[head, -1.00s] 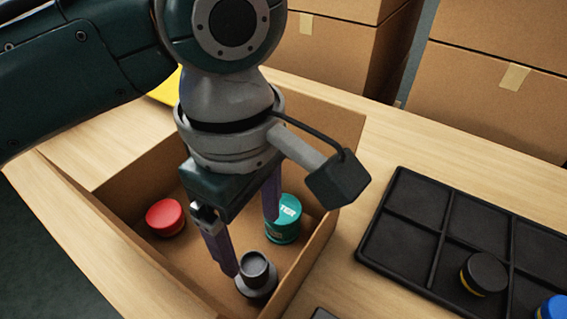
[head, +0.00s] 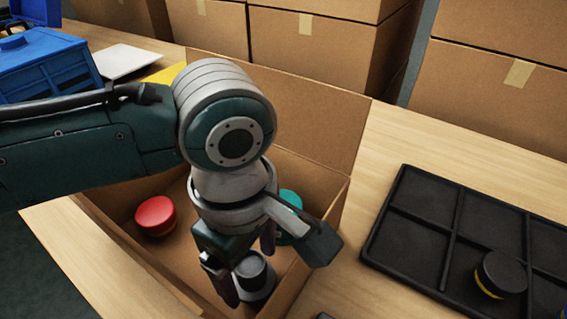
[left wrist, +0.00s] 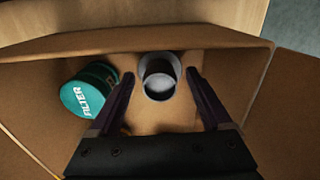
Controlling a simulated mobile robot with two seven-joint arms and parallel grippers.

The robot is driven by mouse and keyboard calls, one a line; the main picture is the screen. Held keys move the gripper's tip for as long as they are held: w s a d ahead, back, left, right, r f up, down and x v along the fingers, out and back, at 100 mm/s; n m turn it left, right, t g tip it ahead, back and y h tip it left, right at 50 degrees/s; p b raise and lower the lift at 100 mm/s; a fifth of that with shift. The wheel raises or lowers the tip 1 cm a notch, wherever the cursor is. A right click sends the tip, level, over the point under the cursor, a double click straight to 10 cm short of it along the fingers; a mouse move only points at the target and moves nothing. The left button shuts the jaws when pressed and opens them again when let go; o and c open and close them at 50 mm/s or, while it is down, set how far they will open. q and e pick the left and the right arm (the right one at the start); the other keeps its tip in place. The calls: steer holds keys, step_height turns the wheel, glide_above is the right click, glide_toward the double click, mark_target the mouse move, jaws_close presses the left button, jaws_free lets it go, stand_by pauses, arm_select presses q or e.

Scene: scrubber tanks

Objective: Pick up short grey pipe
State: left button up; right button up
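The short grey pipe (head: 254,272) stands in the open cardboard box (head: 318,110), near its front right corner. In the left wrist view its round open end (left wrist: 160,84) faces the camera. My left gripper (head: 248,265) points down into the box, its purple fingers on either side of the pipe. In the left wrist view the left gripper (left wrist: 160,76) is open, with the pipe between its fingertips and small gaps on both sides. The gripper's wrist hides part of the box interior in the head view. My right gripper is not in view.
A teal filter can (left wrist: 90,90) stands close to the left finger in the wrist view. A red-topped can (head: 156,214) is at the box's left. A black divided tray (head: 420,225) with a black can (head: 500,275) lies right. A blue crate (head: 45,65) stands at far left.

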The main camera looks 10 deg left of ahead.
arm_select(q)
jaws_close()
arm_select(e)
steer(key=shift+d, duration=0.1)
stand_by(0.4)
